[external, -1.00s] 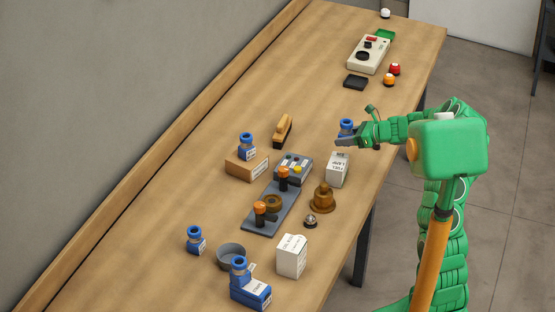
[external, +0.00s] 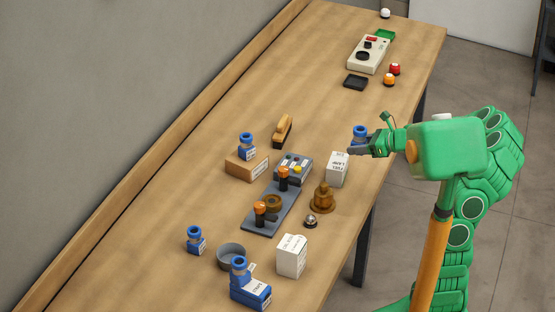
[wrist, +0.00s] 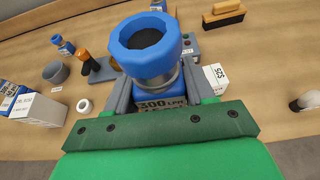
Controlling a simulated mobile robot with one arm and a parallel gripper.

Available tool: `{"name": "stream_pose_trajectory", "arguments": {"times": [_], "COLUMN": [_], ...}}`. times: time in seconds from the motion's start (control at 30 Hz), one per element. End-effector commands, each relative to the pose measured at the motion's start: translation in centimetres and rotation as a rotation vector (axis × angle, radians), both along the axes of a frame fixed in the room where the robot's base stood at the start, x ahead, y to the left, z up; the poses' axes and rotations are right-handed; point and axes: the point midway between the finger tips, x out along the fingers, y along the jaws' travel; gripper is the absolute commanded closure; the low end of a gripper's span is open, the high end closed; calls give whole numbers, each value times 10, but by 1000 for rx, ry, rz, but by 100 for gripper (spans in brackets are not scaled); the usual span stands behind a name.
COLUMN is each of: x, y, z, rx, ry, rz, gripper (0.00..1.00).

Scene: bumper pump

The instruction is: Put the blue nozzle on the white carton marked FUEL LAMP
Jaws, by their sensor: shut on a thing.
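A blue nozzle (external: 360,134) with a round open top is upright in my gripper (external: 362,149). In the wrist view the nozzle (wrist: 148,48) sits between both fingers, its printed label partly hidden by the gripper. The white carton marked FUEL LAMP (external: 337,170) stands on the table, just left of and below the held nozzle in the external view. The nozzle looks apart from its top; its exact height cannot be told. In the wrist view a white carton (wrist: 216,76) shows partly, right of the fingers.
More blue nozzles stand on a brown box (external: 246,165), on the table (external: 195,240) and on a blue box (external: 250,291). A second white carton (external: 291,257), a brass bell (external: 323,198) and a grey panel with orange knobs (external: 272,209) are near.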

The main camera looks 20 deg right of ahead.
Motion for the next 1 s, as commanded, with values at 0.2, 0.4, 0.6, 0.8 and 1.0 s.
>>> {"name": "stream_pose_trajectory", "arguments": {"times": [0.2, 0.4, 0.6, 0.8, 1.0], "x": [-18, -10, 18, 46, 74], "y": [8, 9, 10, 9, 8], "z": [9, 5, -9, -22, -34], "rx": [-7, -10, -9, -10, -11], "ry": [-7, -7, -3, -3, -6], "rz": [3, 4, 6, 5, 2], "gripper": [86, 86, 86, 86, 86]}}
